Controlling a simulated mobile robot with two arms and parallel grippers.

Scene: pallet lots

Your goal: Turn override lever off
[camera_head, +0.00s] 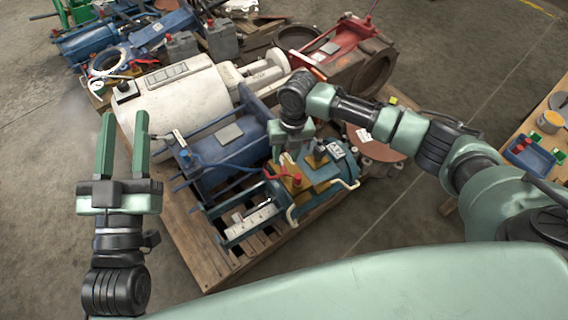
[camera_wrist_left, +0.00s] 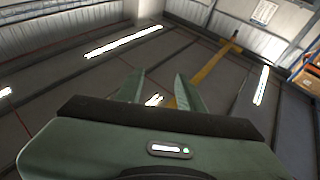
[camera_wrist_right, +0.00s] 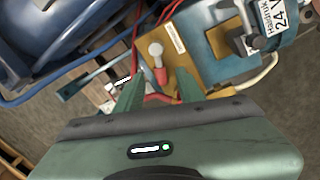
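A small lever with a pale round knob and a red lower part (camera_wrist_right: 157,62) stands on a tan block (camera_wrist_right: 172,58) in the right wrist view. It may be the override lever. My right gripper (camera_wrist_right: 158,88) is open, with the lever showing between and just beyond its fingertips. In the head view my right gripper (camera_head: 292,156) points down over the blue machine unit (camera_head: 318,190) with tan blocks and red knobs, and partly hides it.
The wooden pallet (camera_head: 215,270) also carries a white cylinder (camera_head: 175,100), a blue cylinder unit (camera_head: 220,150) and red machinery (camera_head: 345,42). Red hoses and a cream pipe (camera_wrist_right: 245,82) run close to my right gripper. A table with a blue bin (camera_head: 533,158) stands at right.

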